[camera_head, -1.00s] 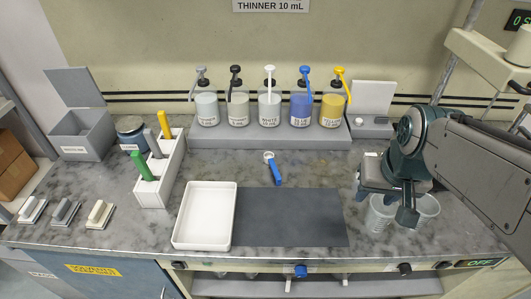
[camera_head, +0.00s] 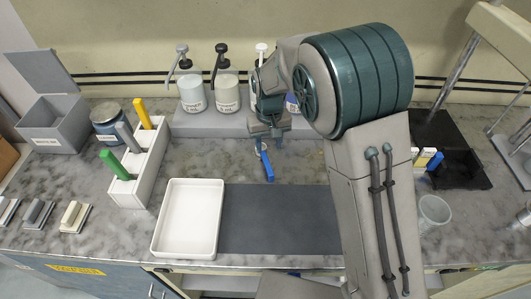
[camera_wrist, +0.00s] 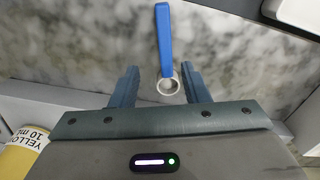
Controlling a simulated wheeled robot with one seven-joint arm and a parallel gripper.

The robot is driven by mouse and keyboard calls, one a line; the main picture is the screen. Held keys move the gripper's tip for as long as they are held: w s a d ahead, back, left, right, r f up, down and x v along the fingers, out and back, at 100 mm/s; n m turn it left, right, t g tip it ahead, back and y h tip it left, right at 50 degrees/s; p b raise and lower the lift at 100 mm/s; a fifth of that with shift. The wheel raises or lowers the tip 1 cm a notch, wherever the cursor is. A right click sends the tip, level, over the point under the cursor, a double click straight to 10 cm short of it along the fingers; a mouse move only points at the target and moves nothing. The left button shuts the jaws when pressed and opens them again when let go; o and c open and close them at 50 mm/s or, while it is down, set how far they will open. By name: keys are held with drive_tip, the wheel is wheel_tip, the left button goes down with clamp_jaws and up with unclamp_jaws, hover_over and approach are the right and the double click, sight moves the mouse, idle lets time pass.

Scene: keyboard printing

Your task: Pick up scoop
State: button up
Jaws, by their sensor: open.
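The scoop has a blue handle and a small round pale bowl. It lies on the marble counter behind the dark mat, and the head view shows its handle (camera_head: 266,166). My gripper (camera_head: 266,141) is just behind and above it there, hiding the bowl end. In the wrist view the scoop (camera_wrist: 165,45) points away from me, with its bowl between the two fingers of my gripper (camera_wrist: 160,75). The fingers are open, one to each side of the bowl, and hold nothing.
Pump bottles (camera_head: 227,90) stand on a grey step (camera_head: 205,124) close behind; my arm hides some. A white tray (camera_head: 188,220) and dark mat (camera_head: 270,225) lie in front. A white holder (camera_head: 146,180) with coloured handles stands left. A clear cup (camera_head: 434,213) is at right.

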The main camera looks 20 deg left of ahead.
sight(266, 159)
drive_tip(key=f, duration=0.2)
drive_tip(key=shift+s+a+f+p, duration=0.15)
drive_tip(key=shift+a+f+p, duration=0.15)
drive_tip(key=shift+p, duration=0.1)
drive_tip(key=shift+a+f+p, duration=0.1)
drive_tip(key=shift+f+p, duration=0.7)
drive_tip(key=shift+f, duration=1.6)
clamp_jaws()
